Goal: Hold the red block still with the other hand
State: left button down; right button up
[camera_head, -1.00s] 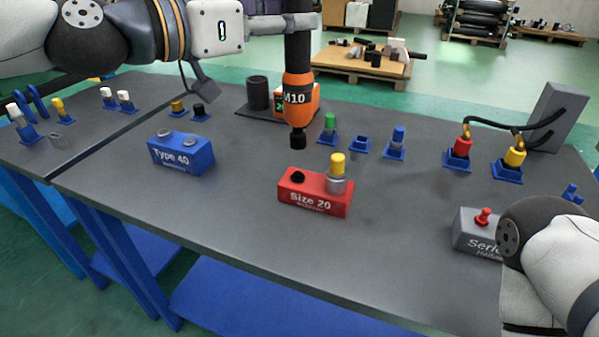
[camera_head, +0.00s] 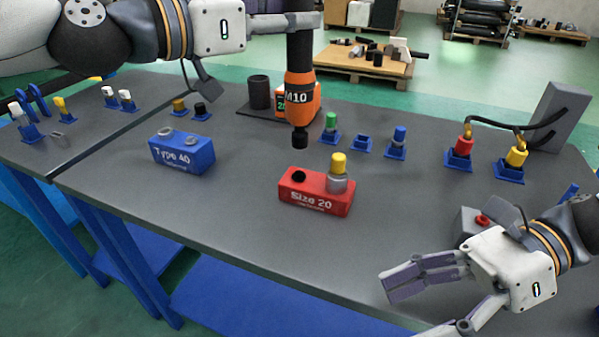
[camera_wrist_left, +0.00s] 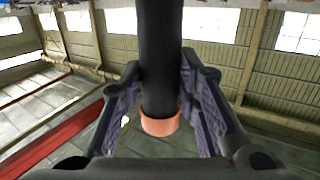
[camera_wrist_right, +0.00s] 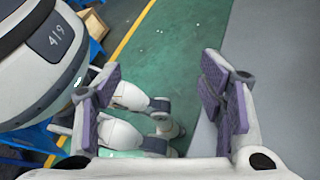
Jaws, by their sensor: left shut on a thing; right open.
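The red block (camera_head: 315,192), labelled "Size 20", sits on the dark table. It has a black-ringed hole on its left top and a grey fitting with a yellow cap (camera_head: 338,163) on its right top. The tool's shaft also shows between the fingers in the left wrist view (camera_wrist_left: 160,70). My right gripper (camera_head: 425,305) is open and empty near the table's front edge, right of the red block and apart from it.
Small blue holders with coloured parts line the back, including a green one (camera_head: 331,124). The table between red block and right gripper is clear.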

aim_at(351, 191)
jog(key=w+t+h, duration=0.1)
jog(key=w, duration=0.2)
jog(key=w+h, duration=0.1)
jog(key=w, duration=0.2)
jog(key=w+t+h, duration=0.1)
jog(key=w, duration=0.3)
jog(key=shift+d+f+m+t+h, duration=0.15)
jog(key=shift+m+t+h, duration=0.15)
jog(key=shift+m, duration=0.1)
jog(key=w+a+r+m+t+h, duration=0.15)
jog(key=w+r+t, duration=0.25)
jog(key=w, duration=0.6)
jog(key=shift+h, duration=0.45)
jog(key=x, duration=0.8)
jog(key=shift+w+a+f, duration=0.1)
jog(key=shift+a+f, duration=0.05)
jog(key=shift+f, duration=0.1)
jog(key=c, duration=1.2)
jog(key=shift+c, duration=0.2)
